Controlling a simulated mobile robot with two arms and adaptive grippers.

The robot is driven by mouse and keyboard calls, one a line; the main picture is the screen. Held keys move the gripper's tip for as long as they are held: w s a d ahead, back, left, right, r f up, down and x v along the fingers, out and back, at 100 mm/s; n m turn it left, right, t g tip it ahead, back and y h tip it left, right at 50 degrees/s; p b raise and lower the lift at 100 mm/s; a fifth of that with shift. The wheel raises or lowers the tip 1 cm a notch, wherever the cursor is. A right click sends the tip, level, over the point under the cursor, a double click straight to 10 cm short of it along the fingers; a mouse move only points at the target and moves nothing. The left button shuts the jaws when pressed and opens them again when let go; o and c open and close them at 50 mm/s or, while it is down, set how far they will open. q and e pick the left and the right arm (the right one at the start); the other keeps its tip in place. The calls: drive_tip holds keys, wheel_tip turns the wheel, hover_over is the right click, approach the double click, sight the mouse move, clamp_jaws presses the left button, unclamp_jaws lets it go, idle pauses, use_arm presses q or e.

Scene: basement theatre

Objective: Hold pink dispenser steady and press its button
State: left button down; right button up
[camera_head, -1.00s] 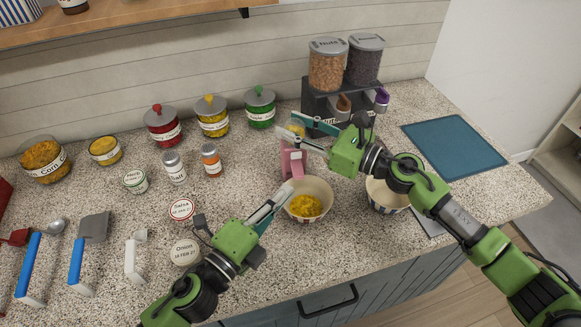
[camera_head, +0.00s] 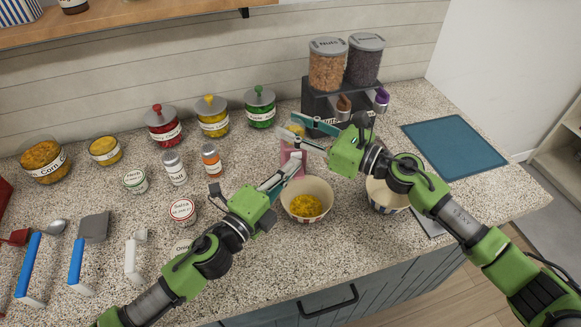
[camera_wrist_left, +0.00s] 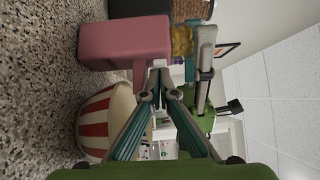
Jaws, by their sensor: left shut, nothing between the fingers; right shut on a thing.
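The pink dispenser (camera_head: 291,152) stands on the counter, its upper part with a yellow section between the fingers of my right gripper (camera_head: 288,126). My right gripper is shut on the dispenser from the right. My left gripper (camera_head: 297,163) is shut and empty, its tips just in front of the dispenser's lower body. In the left wrist view, the pink body (camera_wrist_left: 125,42) is beside the closed left fingertips (camera_wrist_left: 160,68); I cannot tell whether they touch. The button cannot be made out.
A bowl (camera_head: 324,190) with yellow pieces sits in front of the dispenser, close to my left fingers. Another bowl (camera_head: 388,203) is under my right arm. A black dispenser stand (camera_head: 320,103) is behind. Jars and shakers stand to the left; a blue mat (camera_head: 455,146) lies right.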

drive_tip(key=shift+s+f, duration=0.1)
drive_tip(key=shift+f, duration=0.2)
use_arm(q)
drive_tip(key=shift+w+a, duration=0.15)
drive_tip(key=shift+w, duration=0.4)
drive_tip(key=shift+w+a, duration=0.15)
drive_tip(key=shift+w, duration=0.35)
use_arm(e)
drive_tip(key=shift+a, duration=0.1)
use_arm(q)
drive_tip(key=shift+r, duration=0.1)
use_arm(e)
drive_tip(key=shift+s, duration=0.1)
use_arm(q)
drive_tip(key=s, duration=0.3)
drive_tip(key=s+d, duration=0.1)
drive_tip(key=s, duration=0.1)
drive_tip(key=shift+f, duration=0.3)
drive_tip(key=v, duration=0.9)
drive_tip(key=shift+s, duration=0.3)
use_arm(e)
drive_tip(key=o, duration=1.4)
drive_tip(key=shift+c, duration=0.2)
use_arm(q)
drive_tip(key=shift+w, duration=0.1)
use_arm(e)
drive_tip(key=shift+w, duration=0.3)
